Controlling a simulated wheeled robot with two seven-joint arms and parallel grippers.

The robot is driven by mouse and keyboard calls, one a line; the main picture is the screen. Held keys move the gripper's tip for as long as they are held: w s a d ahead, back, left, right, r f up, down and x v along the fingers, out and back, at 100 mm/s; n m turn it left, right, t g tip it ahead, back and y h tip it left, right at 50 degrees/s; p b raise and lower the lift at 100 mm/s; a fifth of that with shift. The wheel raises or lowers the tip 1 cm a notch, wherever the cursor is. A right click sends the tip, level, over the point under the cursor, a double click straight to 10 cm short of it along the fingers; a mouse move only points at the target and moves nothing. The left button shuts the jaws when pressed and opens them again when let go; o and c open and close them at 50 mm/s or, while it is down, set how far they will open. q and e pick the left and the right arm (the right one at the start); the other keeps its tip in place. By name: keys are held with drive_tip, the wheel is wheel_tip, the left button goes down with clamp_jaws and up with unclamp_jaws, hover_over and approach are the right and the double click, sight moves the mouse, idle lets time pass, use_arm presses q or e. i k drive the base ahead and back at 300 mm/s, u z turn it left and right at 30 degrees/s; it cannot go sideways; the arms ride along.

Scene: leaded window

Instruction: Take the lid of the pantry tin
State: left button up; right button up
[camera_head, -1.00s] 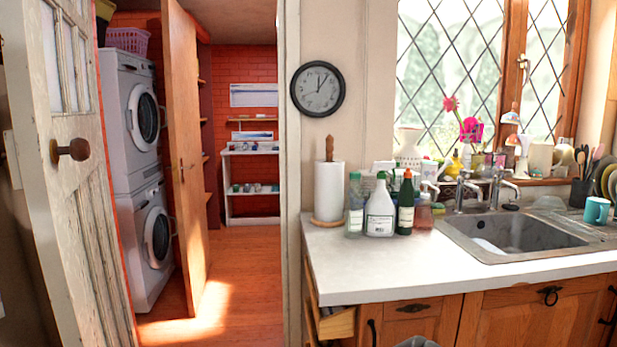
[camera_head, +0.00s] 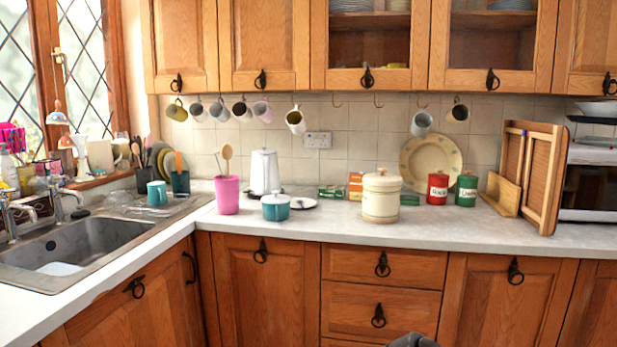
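A large cream lidded canister (camera_head: 380,207) stands upright on the counter, right of the middle, and looks like the pantry tin. Its cream lid (camera_head: 381,182) sits on top with a small knob in the centre. A smaller red tin (camera_head: 437,188) and a green tin (camera_head: 466,190) stand behind it to the right, both upright with lids on. Neither of my grippers shows in the view.
A teal lidded pot (camera_head: 275,208), a pink utensil cup (camera_head: 228,196) and a white kettle (camera_head: 265,172) stand left of the canister. Wooden racks (camera_head: 530,177) stand on the right. The counter's front strip (camera_head: 420,228) is clear. Mugs hang above.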

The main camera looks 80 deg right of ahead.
sight(382, 179)
drive_tip(key=z, duration=3)
drive_tip(key=k, duration=0.6)
drive_tip(key=u, duration=0.8)
drive_tip(key=i, duration=1.7)
drive_tip(key=z, duration=0.3)
